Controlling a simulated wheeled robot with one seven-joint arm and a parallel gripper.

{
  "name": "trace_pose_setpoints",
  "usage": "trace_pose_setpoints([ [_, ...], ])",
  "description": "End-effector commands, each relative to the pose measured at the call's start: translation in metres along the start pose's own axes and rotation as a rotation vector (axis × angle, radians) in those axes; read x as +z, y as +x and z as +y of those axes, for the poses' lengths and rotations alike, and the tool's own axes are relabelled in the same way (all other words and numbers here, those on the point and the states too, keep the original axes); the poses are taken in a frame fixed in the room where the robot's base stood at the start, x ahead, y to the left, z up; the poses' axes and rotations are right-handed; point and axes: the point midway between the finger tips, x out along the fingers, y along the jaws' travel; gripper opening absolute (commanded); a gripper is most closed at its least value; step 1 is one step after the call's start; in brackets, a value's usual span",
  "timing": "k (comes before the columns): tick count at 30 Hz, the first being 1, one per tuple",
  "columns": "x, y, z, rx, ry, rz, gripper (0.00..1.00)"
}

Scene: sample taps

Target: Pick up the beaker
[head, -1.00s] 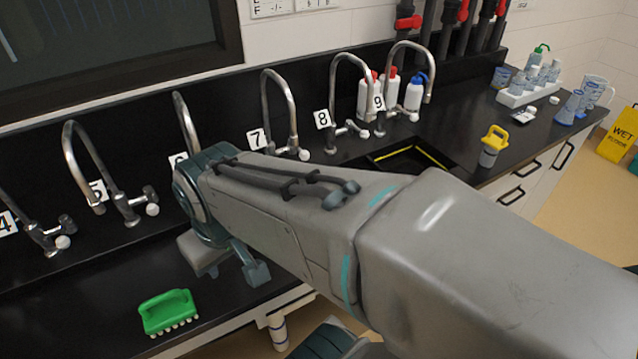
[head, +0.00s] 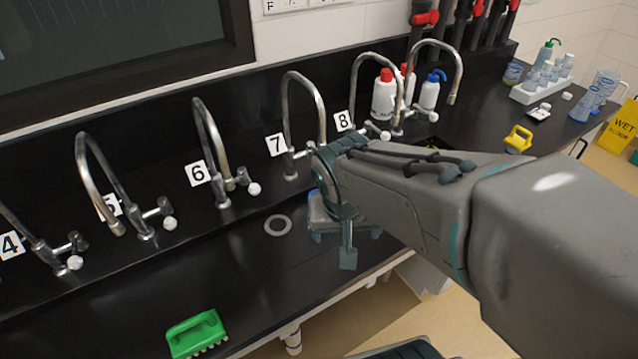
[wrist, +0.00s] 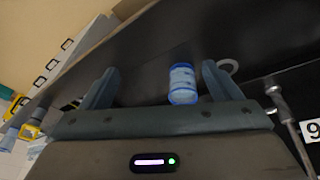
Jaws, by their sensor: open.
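A clear beaker with blue markings (wrist: 183,82) shows in the wrist view between my two fingers, nearer the right one, over the dark bench. My gripper (wrist: 160,72) is open, with a finger on each side of it and a gap beside the left finger. I cannot tell how far the beaker is from the palm. In the head view my gripper (head: 345,238) hangs low over the bench in front of tap 7, partly hidden by my arm. The beaker cannot be made out clearly there.
A row of curved taps (head: 215,150) stands along the back. Bottles (head: 385,95), a white rack (head: 538,92) and a yellow-handled item (head: 518,138) stand to the right.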

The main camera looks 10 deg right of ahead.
Motion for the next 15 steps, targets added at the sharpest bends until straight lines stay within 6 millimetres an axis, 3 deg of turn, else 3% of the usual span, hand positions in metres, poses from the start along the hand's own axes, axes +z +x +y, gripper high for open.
trace_pose_setpoints([
  [6, -0.022, 0.036, -0.030, 0.074, 0.166, 0.047, 0.84],
  [15, -0.031, 0.071, -0.074, 0.049, 0.319, 0.097, 0.84],
])
